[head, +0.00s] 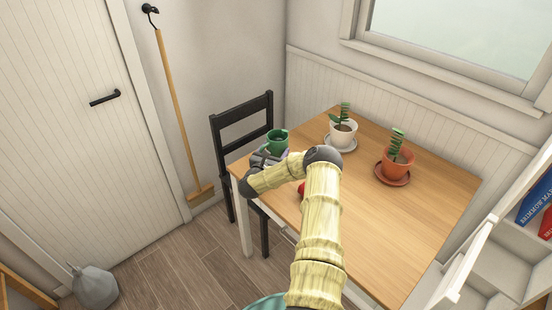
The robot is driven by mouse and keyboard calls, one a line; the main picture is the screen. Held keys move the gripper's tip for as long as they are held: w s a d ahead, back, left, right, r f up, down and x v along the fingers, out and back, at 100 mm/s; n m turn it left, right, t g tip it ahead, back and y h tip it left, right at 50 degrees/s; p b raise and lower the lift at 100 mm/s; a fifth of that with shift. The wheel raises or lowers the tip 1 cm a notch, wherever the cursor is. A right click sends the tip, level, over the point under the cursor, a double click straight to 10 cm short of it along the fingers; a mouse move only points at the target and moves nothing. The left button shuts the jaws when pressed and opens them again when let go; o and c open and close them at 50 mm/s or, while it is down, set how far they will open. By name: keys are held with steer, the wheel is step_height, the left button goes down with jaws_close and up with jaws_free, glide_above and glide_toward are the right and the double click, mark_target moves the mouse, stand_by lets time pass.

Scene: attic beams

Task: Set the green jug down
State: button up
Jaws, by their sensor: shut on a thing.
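A green jug (277,141) shows in the head view at the far left corner of the wooden table (420,222). My gripper (268,157) is just in front of the jug and shut on it. The jug looks upright with its dark open top showing. Its lower part is hidden behind my gripper, so I cannot tell whether its base touches the table. My arm reaches across the left side of the table and covers part of the top.
A white potted plant (343,134) and a terracotta potted plant (396,161) stand on saucers toward the back. A red object (301,189) is partly hidden by my arm. A black chair (243,125) stands at the table's left. The table's right and front are clear.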

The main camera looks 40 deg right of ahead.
stand_by(0.3)
steer(key=shift+f, duration=1.85)
steer(key=o, duration=1.4)
steer(key=shift+f, duration=0.15)
steer(key=shift+o, duration=0.2)
steer(key=b+v, duration=0.1)
steer(key=v, duration=1.1)
steer(key=shift+s, duration=0.1)
